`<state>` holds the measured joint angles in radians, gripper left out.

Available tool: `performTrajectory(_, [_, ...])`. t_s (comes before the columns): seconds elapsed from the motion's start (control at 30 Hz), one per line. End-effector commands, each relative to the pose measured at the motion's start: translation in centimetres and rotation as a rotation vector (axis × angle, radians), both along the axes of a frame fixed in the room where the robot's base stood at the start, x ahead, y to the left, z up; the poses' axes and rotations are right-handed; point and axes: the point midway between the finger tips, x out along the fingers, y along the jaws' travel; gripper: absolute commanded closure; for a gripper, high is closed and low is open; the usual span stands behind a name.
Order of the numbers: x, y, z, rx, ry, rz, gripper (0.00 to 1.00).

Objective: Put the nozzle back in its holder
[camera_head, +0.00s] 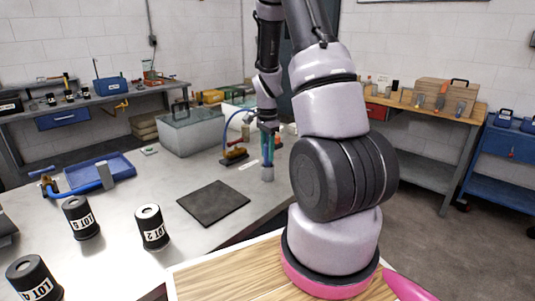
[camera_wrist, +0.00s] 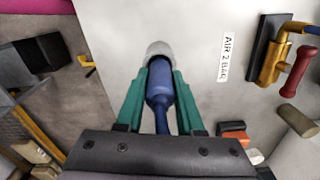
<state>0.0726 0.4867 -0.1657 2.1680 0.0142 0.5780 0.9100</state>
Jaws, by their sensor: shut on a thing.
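The nozzle is blue; in the wrist view its body (camera_wrist: 159,88) lies between my two teal fingers, and the gripper (camera_wrist: 160,80) is shut on it. In the head view my gripper (camera_head: 267,148) points down over the table near its far right edge. A grey cylindrical cup, which looks like the holder (camera_head: 267,173), stands directly below the fingers. In the wrist view this cup (camera_wrist: 159,48) lies at the nozzle's far end, lined up with it. The nozzle's tip is hidden there; I cannot tell how deep it sits.
A brass valve with a red handle (camera_wrist: 299,70) on a black base stands beside the cup; a label (camera_wrist: 228,57) lies between. A blue hose (camera_head: 237,117) arcs near my gripper. A dark mat (camera_head: 212,203), black canisters (camera_head: 152,227) and a grey bin (camera_head: 190,130) stand nearby.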

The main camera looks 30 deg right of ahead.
Motion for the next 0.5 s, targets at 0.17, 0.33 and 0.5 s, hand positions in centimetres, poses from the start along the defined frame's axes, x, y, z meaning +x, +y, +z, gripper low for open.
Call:
performTrajectory(0.17, [0.04,0.02,-0.42,0.000,-0.002,0.001,1.00])
performTrajectory(0.33, [0.02,0.01,-0.50,0.000,-0.001,0.001,1.00])
performTrajectory(0.5, [0.02,0.01,-0.70,0.000,-0.001,0.001,0.33])
